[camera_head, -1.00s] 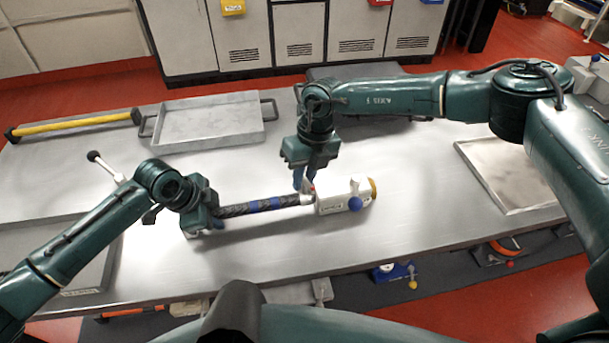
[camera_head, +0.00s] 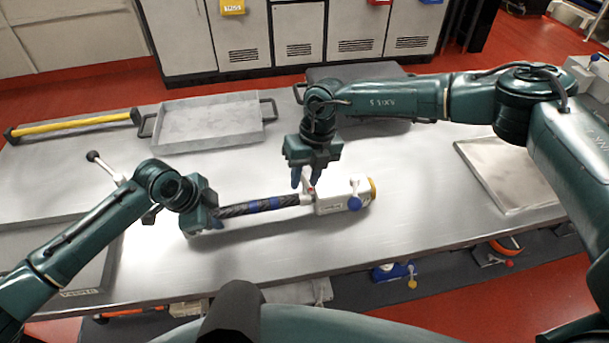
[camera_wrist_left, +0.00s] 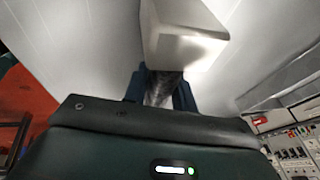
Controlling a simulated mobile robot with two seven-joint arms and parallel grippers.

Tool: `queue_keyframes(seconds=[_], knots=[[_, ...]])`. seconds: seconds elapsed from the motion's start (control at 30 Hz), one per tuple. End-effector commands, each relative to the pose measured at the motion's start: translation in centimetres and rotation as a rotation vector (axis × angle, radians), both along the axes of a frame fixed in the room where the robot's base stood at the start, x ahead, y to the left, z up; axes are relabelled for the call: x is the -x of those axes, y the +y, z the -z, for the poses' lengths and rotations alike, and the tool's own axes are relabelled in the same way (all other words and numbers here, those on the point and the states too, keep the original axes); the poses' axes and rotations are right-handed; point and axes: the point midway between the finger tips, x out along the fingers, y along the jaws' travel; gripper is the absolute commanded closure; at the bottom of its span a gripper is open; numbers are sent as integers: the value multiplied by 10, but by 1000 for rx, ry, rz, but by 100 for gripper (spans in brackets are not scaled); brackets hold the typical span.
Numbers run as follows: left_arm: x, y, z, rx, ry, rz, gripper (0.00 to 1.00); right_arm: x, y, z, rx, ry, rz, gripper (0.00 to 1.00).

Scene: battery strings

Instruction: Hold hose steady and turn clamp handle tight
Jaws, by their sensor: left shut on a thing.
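A dark braided hose with blue bands (camera_head: 262,206) lies level above the table, its right end meeting a white fitting block (camera_head: 333,200) with a blue knob and a brass-coloured end. My left gripper (camera_head: 207,217) is shut on the hose near its left end. In the left wrist view the hose (camera_wrist_left: 160,88) runs between the fingers towards a pale block (camera_wrist_left: 184,38). A small clamp handle with red on it (camera_head: 309,186) stands where hose and block meet. My right gripper (camera_head: 304,182) points down at this handle, fingers on either side; whether they grip it is too small to tell.
A grey tray with handles (camera_head: 212,140) and a yellow bar (camera_head: 75,125) are at the back left. A flat tray (camera_head: 463,150) lies at the right. A black-knobbed lever (camera_head: 105,166) stands behind my left arm. The front middle of the table is clear.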

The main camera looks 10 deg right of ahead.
Motion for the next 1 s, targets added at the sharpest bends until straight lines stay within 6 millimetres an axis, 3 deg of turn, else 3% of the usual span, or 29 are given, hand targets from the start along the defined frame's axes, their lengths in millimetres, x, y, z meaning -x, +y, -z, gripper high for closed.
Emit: queue_keyframes(seconds=[0.03, 0.37, 0.8, 1.0], knots=[[5, 1, 7, -10, 16, 4, 100, 0, 1, 0, -1, 0, -2, 65], [5, 1, 7, -10, 15, 3, 100, 0, 1, -6, -3, -1, -5, 65], [5, 1, 7, -10, 15, 3, 100, -3, -16, -89, -4, -3, -3, 65], [5, 1, 7, -10, 15, 3, 100, -3, -21, -113, -1, -1, -3, 65]])
